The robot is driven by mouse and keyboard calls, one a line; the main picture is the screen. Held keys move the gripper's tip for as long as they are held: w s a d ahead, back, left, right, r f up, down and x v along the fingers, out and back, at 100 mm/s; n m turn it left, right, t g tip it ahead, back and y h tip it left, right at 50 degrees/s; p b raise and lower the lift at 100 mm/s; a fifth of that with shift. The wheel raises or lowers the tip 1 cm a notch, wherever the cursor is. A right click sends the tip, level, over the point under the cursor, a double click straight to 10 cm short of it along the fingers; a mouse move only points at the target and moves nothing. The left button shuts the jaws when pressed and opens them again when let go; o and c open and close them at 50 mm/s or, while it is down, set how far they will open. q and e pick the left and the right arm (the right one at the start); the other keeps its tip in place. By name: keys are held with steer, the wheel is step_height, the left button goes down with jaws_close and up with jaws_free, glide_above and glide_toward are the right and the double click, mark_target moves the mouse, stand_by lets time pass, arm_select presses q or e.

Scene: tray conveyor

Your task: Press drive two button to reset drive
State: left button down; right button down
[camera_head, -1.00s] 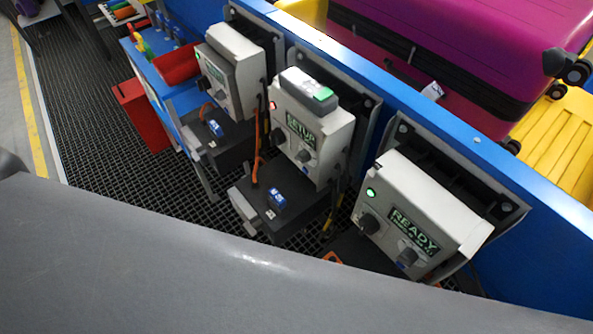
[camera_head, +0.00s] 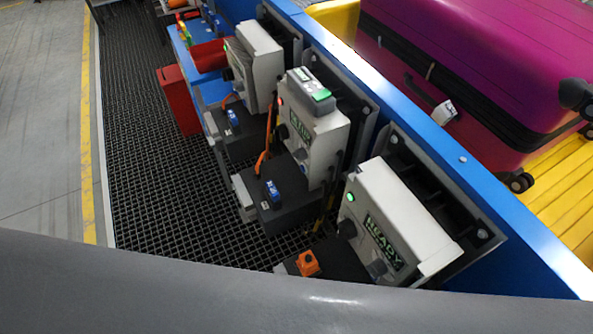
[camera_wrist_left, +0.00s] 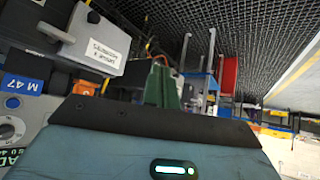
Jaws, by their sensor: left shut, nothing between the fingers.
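Three pale drive boxes stand in a row along the blue conveyor side in the head view. The middle box (camera_head: 322,142) has a red light, a green-lit display and a small grey-and-green unit (camera_head: 310,84) on top. The near box (camera_head: 408,215) shows READY and a green light (camera_head: 350,197). The far box (camera_head: 262,62) also has a green light. I cannot read which one is drive two. My left gripper (camera_wrist_left: 162,82) shows in the left wrist view with its green fingers shut and empty, apart from the grey housings. My right gripper is not in view.
Dark motors, such as the middle one (camera_head: 284,203), jut out below the boxes with orange cables. A magenta suitcase (camera_head: 470,70) lies on the conveyor behind. A red bin (camera_head: 178,100) stands on the open black grating (camera_head: 145,170). A grey surface fills the lower head view.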

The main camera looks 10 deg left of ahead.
mark_target(302, 169)
arm_select(q)
steer(key=shift+s, duration=0.1)
steer(key=shift+a, duration=0.1)
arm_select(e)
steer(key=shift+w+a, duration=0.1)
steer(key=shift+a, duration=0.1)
